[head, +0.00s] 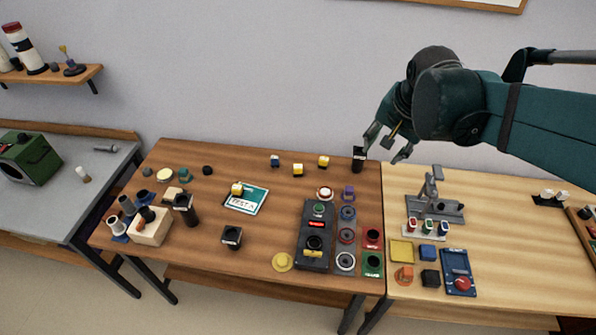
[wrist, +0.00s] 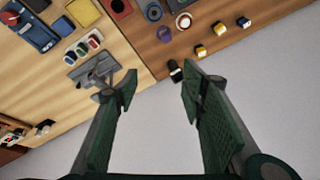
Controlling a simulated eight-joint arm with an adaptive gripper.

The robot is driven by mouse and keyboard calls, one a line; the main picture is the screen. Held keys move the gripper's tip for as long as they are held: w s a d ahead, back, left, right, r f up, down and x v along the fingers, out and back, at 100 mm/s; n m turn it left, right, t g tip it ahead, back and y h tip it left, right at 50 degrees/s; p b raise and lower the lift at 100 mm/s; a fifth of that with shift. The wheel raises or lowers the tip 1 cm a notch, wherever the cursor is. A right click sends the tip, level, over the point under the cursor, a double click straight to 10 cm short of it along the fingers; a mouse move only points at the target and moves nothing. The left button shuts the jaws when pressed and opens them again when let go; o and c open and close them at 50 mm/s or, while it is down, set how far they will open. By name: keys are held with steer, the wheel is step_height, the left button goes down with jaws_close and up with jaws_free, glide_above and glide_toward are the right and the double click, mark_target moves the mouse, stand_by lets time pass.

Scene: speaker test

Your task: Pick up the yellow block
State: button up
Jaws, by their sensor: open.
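A flat yellow square block (head: 402,251) lies on the light wooden table, left of a blue block; it also shows at the top of the wrist view (wrist: 82,12). Small yellow-and-white blocks stand on the brown table, one (head: 298,169) near its back and another (head: 323,161) beside it. A third yellow-topped one (head: 237,189) is on the teal-and-white card. I cannot tell which is the task's block. My gripper (head: 387,146) is open and empty, above the tables' back edge near the seam. In the wrist view its fingers (wrist: 160,78) are wide apart, with no block between them.
A black upright block (head: 358,160) stands close to my gripper. A grey stand (head: 433,200) with several colored pieces is on the light table (head: 520,270). A dark control panel (head: 315,238) lies on the brown table (head: 200,262). The wall is close behind.

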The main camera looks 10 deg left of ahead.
steer(key=w+a+f+m+g, duration=0.1)
steer(key=w+a+f+m, duration=0.15)
steer(key=w+a, duration=0.4)
steer(key=m+g, duration=0.3)
steer(key=m, duration=0.4)
glide_above(298, 166)
steer(key=shift+h, duration=0.3)
steer(key=f, duration=2.4)
steer(key=shift+s+d, duration=0.25)
steer(key=shift+d, duration=0.1)
steer(key=shift+a+f, duration=0.15)
steer(key=shift+f, duration=0.1)
steer(key=shift+b, duration=0.3)
steer(key=shift+f, duration=1.3)
steer(key=shift+w+a+f+b, duration=0.1)
steer(key=shift+f+b, duration=0.2)
steer(key=shift+f, duration=1)
steer(key=shift+w+a+f+b, duration=0.1)
steer(key=shift+f+b, duration=0.15)
steer(key=shift+f, duration=1.05)
